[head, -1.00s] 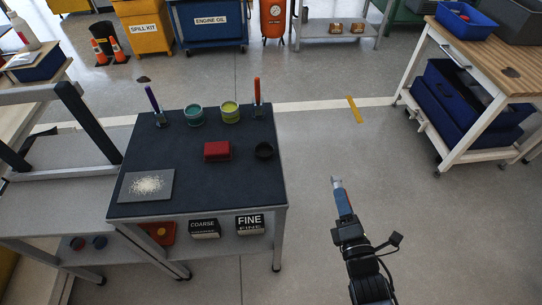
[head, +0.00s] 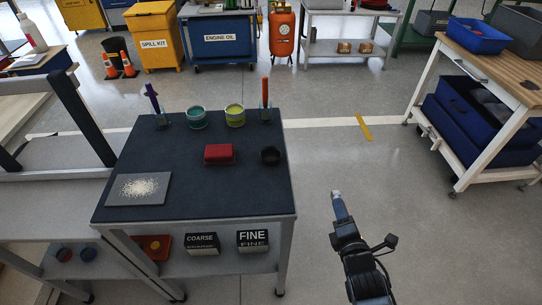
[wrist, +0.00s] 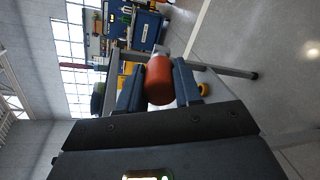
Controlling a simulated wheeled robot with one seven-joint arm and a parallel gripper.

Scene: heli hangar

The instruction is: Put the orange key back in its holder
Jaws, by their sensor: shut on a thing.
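My gripper (head: 341,207) is in the head view, right of the dark-topped workbench (head: 190,195), over open floor and apart from the bench. In the wrist view its two blue fingers (wrist: 160,88) are shut on an orange-red rounded piece (wrist: 159,78), which looks like the orange key's grip. A small pale metallic end (head: 336,194) sticks out beyond the fingertips in the head view. On the bench, an orange stick (head: 265,91) and a purple stick (head: 152,97) stand in small stands. I cannot tell which thing is the key's holder.
The bench also bears a teal tin (head: 196,118), a yellow-green tin (head: 235,116), a red block (head: 219,154), a dark cup (head: 270,156) and a grey plate (head: 138,189) with pale grains. FINE (head: 253,241) and COARSE (head: 202,244) boxes sit below. Floor right of the bench is clear.

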